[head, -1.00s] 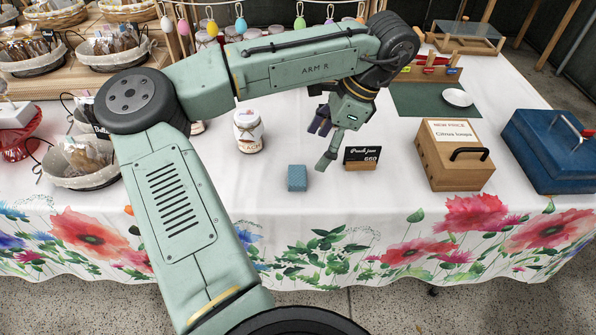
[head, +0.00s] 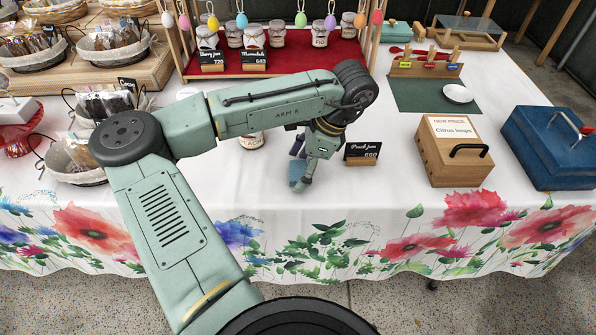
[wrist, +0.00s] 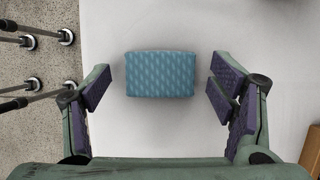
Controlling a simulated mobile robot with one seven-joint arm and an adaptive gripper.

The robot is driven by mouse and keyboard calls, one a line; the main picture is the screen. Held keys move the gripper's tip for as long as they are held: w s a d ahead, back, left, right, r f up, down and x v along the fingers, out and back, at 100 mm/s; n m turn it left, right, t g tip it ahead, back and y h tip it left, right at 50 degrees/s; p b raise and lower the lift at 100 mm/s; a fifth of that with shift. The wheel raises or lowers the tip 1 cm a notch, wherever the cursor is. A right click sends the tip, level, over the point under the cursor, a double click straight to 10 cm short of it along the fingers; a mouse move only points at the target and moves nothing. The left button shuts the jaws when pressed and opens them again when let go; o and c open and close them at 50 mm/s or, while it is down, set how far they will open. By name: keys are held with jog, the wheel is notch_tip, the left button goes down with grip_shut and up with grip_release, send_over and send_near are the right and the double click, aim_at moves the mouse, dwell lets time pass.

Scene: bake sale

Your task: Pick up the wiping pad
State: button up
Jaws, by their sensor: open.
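The wiping pad (wrist: 160,74) is a small blue patterned block lying on the white tablecloth. In the wrist view it sits between my gripper's (wrist: 160,88) two spread fingers, with a gap on each side, slightly beyond the fingertips' middle. In the head view my gripper (head: 300,172) is low over the table and hides most of the pad (head: 297,170); only a blue part shows. My gripper is open and empty. How high the fingers are above the cloth is hard to tell.
A peach jam sign (head: 362,151) stands close to the right of my gripper. A jar (head: 252,141) is partly hidden behind my arm. A wooden box (head: 453,150) and a blue box (head: 550,147) stand further right. The cloth in front is clear.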

aim_at(292, 170)
jog(key=shift+c, duration=0.5)
jog(key=c, duration=0.9)
jog(key=shift+r, duration=0.1)
jog(key=shift+r, duration=0.55)
notch_tip(292, 170, up, 2)
jog(key=shift+r+b, duration=0.2)
jog(key=shift+b, duration=0.25)
jog(key=s+a, duration=0.1)
jog(key=s, duration=0.4)
jog(key=s+a+r+b, duration=0.1)
jog(key=s+a, duration=0.1)
jog(key=s, duration=0.3)
jog(key=s+a, duration=0.2)
jog(key=s, duration=0.3)
jog(key=shift+s+r+b, duration=0.1)
jog(key=shift+r+b, duration=0.1)
jog(key=shift+b, duration=0.2)
jog(key=o, duration=0.3)
jog(key=c, duration=0.4)
